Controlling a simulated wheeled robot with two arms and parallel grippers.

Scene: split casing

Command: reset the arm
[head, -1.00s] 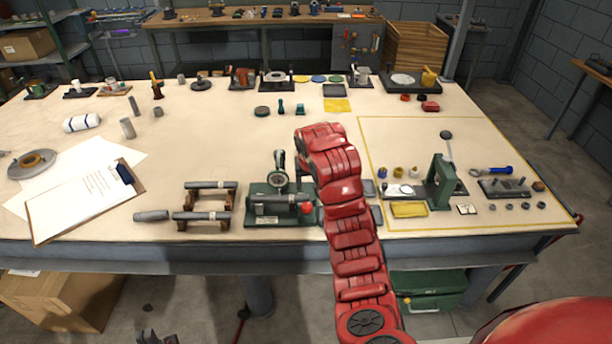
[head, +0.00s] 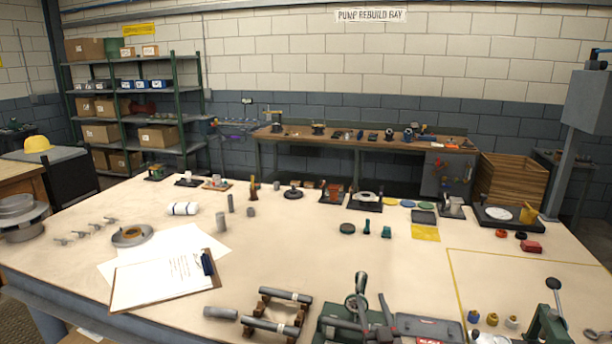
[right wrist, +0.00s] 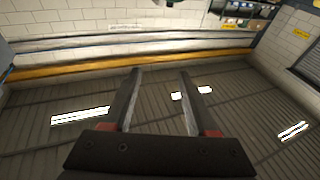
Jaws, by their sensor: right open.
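My right gripper (right wrist: 160,72) shows in the right wrist view, with its two dark fingers apart and nothing between them. Beyond the fingers is the grey ribbed ceiling (right wrist: 225,125) with bright lights, so the gripper faces upward, away from the bench. In the head view I cannot make out either gripper or the red arm. My left gripper is not in view.
The workbench (head: 330,240) holds a clipboard (head: 150,285), a shaft on wooden cradles (head: 270,325), a dial gauge fixture (head: 357,290) and a yellow-lined area at right. Several small parts line its far side. Its middle is mostly clear.

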